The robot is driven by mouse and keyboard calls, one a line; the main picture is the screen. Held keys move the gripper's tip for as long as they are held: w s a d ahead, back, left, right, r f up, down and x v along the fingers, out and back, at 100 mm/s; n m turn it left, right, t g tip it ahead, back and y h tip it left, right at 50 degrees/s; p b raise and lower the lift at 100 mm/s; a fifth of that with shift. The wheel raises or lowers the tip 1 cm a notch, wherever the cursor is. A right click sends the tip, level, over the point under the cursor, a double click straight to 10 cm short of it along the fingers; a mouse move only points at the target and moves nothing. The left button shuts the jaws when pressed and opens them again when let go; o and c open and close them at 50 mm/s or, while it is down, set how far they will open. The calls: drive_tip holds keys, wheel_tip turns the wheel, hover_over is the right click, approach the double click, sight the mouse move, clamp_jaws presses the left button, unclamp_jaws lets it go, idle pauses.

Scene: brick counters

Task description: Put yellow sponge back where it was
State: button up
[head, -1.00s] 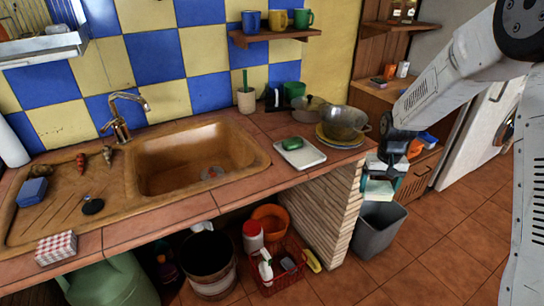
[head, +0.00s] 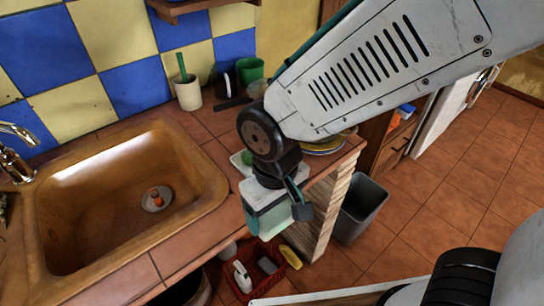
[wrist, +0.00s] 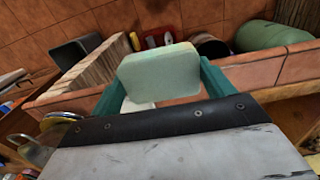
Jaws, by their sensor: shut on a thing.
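My gripper (head: 275,212) is shut on a pale green, sponge-like block (head: 266,218) with rounded corners. In the wrist view the block (wrist: 160,74) sits between the two teal fingers. No yellow shows on its visible faces. In the head view it appears in front of the counter's front edge, near the right end; its exact height over the counter cannot be told. A white tray (head: 237,160) with a green item (head: 247,158) on it is partly hidden behind my gripper. A yellow item (head: 291,258) lies by the red basket on the floor; I cannot tell what it is.
The brown sink (head: 125,200) is left of my gripper. Plates (head: 325,147) stand at the counter's right end, partly behind my arm. A white pot (head: 188,93) and a green cup (head: 250,68) stand at the back. A grey bin (head: 362,208) and red basket (head: 275,285) are on the floor.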

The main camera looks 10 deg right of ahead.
drive_tip(key=w, duration=0.5)
drive_tip(key=w+d+f, duration=0.1)
drive_tip(key=w, duration=0.4)
drive_tip(key=w+d, duration=0.1)
drive_tip(key=w, duration=0.4)
drive_tip(key=shift+w+d+f, duration=0.1)
drive_tip(key=shift+w+f, duration=0.1)
drive_tip(key=shift+w, duration=0.05)
drive_tip(key=shift+w+f, duration=0.1)
drive_tip(key=shift+f, duration=1.65)
drive_tip(key=shift+f, duration=0.1)
drive_tip(key=o, duration=0.7)
drive_tip(key=shift+f, duration=0.1)
drive_tip(key=shift+c, duration=0.2)
drive_tip(key=o, duration=0.3)
wheel_tip(320, 180, up, 12)
drive_tip(key=shift+r, duration=0.2)
drive_tip(key=s+d+r+m, duration=0.1)
drive_tip(key=s+d+r, duration=0.2)
drive_tip(key=d, duration=0.3)
drive_tip(key=s+d+r+m, duration=0.2)
drive_tip(key=s+d+r, duration=0.2)
drive_tip(key=d, duration=0.2)
drive_tip(key=s+d+m+t, duration=0.1)
drive_tip(key=s+d+m, duration=0.2)
drive_tip(key=s+d, duration=0.5)
drive_tip(key=s, duration=0.4)
drive_tip(key=shift+s+d+r+m, duration=0.3)
drive_tip(key=shift+r, duration=0.1)
